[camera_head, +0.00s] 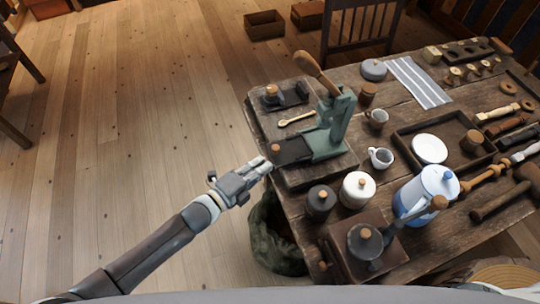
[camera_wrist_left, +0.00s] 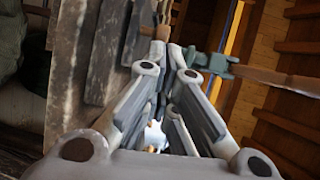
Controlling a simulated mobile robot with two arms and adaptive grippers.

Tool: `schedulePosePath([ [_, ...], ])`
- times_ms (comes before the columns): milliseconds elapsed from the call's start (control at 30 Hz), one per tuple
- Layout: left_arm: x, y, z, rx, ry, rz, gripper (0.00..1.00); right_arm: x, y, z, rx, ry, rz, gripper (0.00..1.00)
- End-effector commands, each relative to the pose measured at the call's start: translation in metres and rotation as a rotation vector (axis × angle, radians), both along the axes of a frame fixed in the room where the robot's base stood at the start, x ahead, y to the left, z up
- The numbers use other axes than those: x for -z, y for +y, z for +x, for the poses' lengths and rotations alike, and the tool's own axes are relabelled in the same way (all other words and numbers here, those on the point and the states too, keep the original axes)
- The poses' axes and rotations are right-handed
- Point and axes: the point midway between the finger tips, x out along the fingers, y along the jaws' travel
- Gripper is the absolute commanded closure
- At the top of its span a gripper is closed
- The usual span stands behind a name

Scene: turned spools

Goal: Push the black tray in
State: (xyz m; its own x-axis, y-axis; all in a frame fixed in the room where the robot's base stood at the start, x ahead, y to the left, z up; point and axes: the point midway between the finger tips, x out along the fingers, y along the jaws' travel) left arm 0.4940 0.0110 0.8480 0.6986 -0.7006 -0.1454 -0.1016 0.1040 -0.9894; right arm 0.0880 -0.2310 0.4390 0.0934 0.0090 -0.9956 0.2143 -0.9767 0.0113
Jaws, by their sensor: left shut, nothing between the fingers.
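The black tray (camera_head: 293,151) sticks out to the left from the base of the green press (camera_head: 330,138), with a round wooden knob (camera_head: 277,148) on its outer end. My left gripper (camera_head: 268,164) is shut and empty, just left of and below the tray's knob end. Whether it touches the tray I cannot tell. In the left wrist view the shut fingers (camera_wrist_left: 175,55) point towards a small wooden piece, with the green press (camera_wrist_left: 205,60) to their right. My right gripper is not in view.
The press stands on a wooden board (camera_head: 315,177) at the table's left edge. A wooden spoon (camera_head: 297,119) and a second small black tray (camera_head: 293,97) lie behind. Black and white jars (camera_head: 357,190) and a white cup (camera_head: 380,158) stand nearby. A dark green sack (camera_head: 270,240) is below the edge.

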Motion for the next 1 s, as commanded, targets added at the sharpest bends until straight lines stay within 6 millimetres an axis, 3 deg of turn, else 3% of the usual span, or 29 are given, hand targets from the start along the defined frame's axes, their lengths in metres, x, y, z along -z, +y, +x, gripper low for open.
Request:
schedulePosePath([
  [300,0.005,-0.025,0.025,0.0,0.001,-0.001,1.0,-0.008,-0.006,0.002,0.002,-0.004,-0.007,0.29],
  [800,0.006,-0.03,0.029,0.0,0.001,-0.002,1.0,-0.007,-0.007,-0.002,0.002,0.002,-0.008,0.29],
  [1000,0.009,-0.065,0.04,0.001,-0.001,-0.007,1.0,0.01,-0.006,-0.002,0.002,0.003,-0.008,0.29],
])
